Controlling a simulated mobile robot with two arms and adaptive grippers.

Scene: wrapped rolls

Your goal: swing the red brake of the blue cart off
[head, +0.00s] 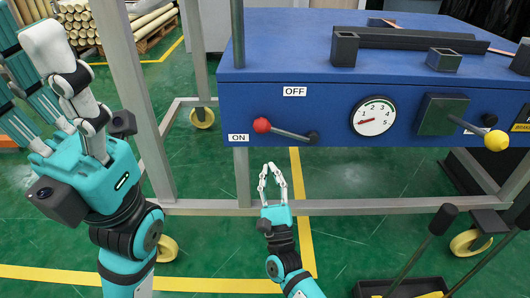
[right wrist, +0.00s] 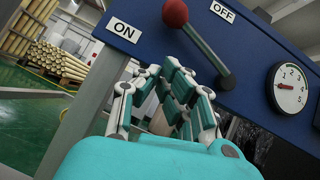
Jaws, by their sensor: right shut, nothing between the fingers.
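The brake lever with its red knob (head: 262,125) is on the front panel of the blue cart (head: 330,100). Its arm points left from a dark pivot, with the knob near the ON label (head: 238,138). The OFF label (head: 295,91) is above the lever. My right gripper (head: 273,167) is shut and empty, fingers up, below the lever in the head view. In the right wrist view the red knob (right wrist: 175,12) is beyond and above the fingertips, apparently apart from them. My left gripper (head: 38,60) is at the upper left, fingertips partly cut off, away from the lever.
A dial (head: 373,116) and a yellow-knobbed lever (head: 496,140) are right of the brake. Dark bars and square tubes (head: 344,48) lie on the cart top. The grey frame's lower rail (head: 370,206) runs below the panel.

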